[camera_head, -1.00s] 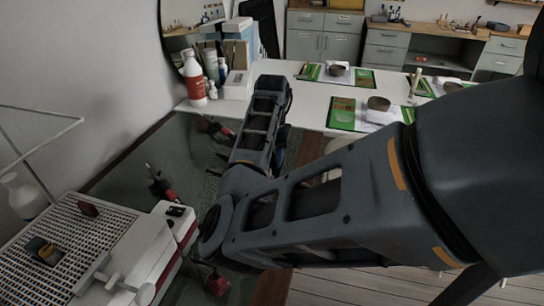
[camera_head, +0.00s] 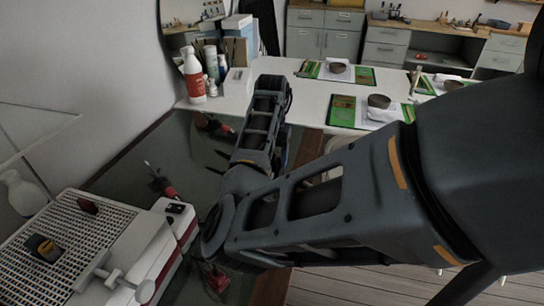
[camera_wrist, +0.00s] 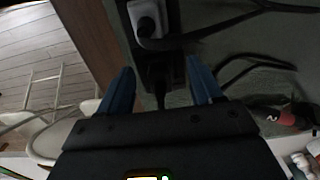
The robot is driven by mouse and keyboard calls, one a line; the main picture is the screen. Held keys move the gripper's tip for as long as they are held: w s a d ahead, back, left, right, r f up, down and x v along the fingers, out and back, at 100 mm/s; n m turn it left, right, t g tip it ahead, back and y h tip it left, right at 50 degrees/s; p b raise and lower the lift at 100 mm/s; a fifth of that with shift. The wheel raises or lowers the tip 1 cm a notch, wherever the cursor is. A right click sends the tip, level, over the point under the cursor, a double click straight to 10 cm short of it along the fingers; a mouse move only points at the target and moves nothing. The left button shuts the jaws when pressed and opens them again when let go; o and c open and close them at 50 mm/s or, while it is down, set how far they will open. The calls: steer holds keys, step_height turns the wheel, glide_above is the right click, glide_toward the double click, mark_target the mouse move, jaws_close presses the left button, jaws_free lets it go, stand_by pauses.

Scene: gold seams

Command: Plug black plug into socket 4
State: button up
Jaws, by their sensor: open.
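In the wrist view my gripper (camera_wrist: 160,66) is open, with its two blue fingers apart. A dark block that looks like the black plug (camera_wrist: 157,76) lies between the fingers, with a gap on each side. It is against a dark socket strip (camera_wrist: 176,18), but I cannot tell whether it is seated in a socket. A pale plug or socket piece (camera_wrist: 148,18) with a black cable sits just beyond it on the strip. Socket numbers are not readable. In the head view my arm hides the gripper, plug and strip.
Black cables (camera_wrist: 235,22) run right of the strip, near a red-and-black tool (camera_wrist: 286,116). In the head view a white slatted machine (camera_head: 75,235) stands at left. Bottles (camera_head: 194,76) and green mats (camera_head: 343,112) are on the white table behind.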

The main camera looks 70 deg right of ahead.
step_height(320, 180, up, 8)
steer(key=shift+f, duration=0.1)
stand_by(0.4)
stand_by(0.5)
